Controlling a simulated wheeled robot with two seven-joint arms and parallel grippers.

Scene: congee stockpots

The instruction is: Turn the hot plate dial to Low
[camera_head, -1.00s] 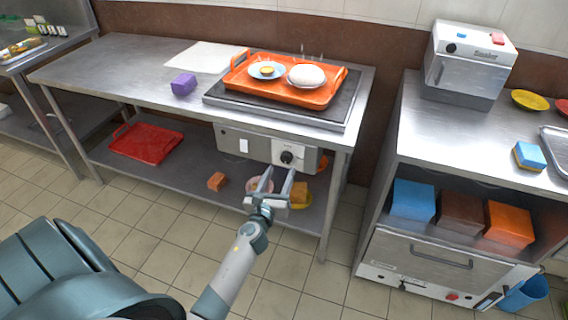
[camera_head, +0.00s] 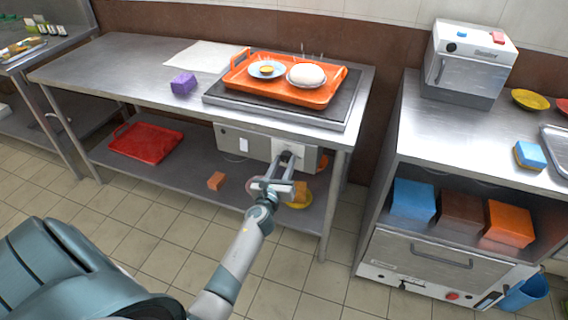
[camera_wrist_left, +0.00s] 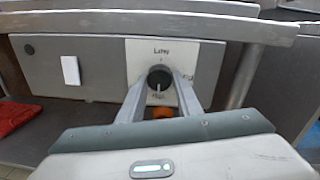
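The hot plate dial is a round black knob (camera_wrist_left: 159,78) on a pale plate, with "Low" printed above it and a second label, seemingly "High", below it. A small light mark shows near the knob's lower edge; I cannot tell its exact setting. My left gripper (camera_head: 287,161) is at the front panel, in front of the dial, and covers most of it in the head view. In the left wrist view its two fingers (camera_wrist_left: 160,84) stand apart, one on each side of the knob, close to it; contact is not clear. My right gripper is not in view.
The hot plate (camera_head: 347,116) carries an orange tray (camera_head: 328,98) with a plate and a white domed item. A purple block (camera_head: 183,84) lies to the left. A steel counter (camera_head: 470,128) stands right.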

